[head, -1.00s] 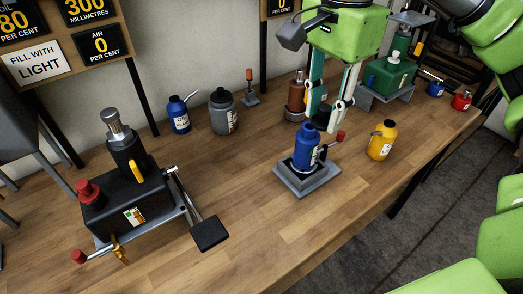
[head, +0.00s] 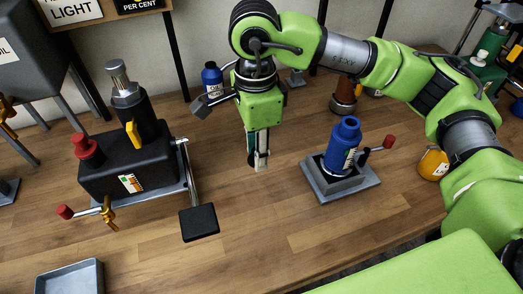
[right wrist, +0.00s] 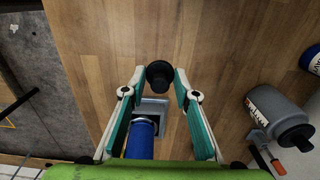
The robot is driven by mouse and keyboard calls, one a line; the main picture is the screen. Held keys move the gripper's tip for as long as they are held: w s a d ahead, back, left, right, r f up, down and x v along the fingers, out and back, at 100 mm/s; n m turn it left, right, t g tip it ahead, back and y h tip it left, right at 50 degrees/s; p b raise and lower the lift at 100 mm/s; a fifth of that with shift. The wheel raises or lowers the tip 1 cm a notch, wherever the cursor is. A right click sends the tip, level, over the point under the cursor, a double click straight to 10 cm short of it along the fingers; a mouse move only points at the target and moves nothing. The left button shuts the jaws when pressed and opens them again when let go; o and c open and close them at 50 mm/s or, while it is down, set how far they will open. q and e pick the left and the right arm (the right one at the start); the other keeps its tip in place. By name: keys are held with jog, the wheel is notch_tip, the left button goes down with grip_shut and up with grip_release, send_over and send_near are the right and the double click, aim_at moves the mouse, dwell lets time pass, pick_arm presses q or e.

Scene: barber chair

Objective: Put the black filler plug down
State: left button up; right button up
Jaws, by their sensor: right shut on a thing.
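The black filler plug (right wrist: 159,75) shows in the right wrist view between the two fingertips of my right gripper (right wrist: 159,82), which is shut on it. In the head view my right gripper (head: 257,162) points down over the table between the black jack unit and the blue bottle. The plug cannot be made out there; the fingers seem to hide it. The black jack unit (head: 128,168) stands on the left with a red cap and a yellow lever. My left gripper is not in view.
The blue bottle (head: 343,145) stands in a grey square holder (head: 350,190) to the right. A grey tray (head: 68,278) lies at the front left. A black pedal (head: 199,222) sticks out from the jack unit. The wooden table (head: 260,225) is bare in the middle.

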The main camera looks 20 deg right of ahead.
jog(key=w+d+f, duration=0.1)
jog(key=w+f, duration=0.1)
jog(key=w+d+f+p, duration=0.1)
jog(key=w+f, duration=0.1)
jog(key=w+d+f, duration=0.1)
jog(key=w, duration=0.1)
jog(key=shift+f+p, duration=0.4)
jog(key=shift+w+d+f, duration=0.1)
jog(key=shift+w+f, duration=0.1)
jog(key=shift+f, duration=0.05)
jog(key=f, duration=0.1)
jog(key=f+p, duration=0.1)
jog(key=f, duration=0.1)
jog(key=shift+w+d+p, duration=0.2)
jog(key=shift+w+p, duration=0.05)
jog(key=shift+p, duration=0.15)
jog(key=shift+f, duration=0.55)
jog(key=o, duration=0.5)
jog(key=shift+f, duration=0.1)
jog(key=o, duration=0.4)
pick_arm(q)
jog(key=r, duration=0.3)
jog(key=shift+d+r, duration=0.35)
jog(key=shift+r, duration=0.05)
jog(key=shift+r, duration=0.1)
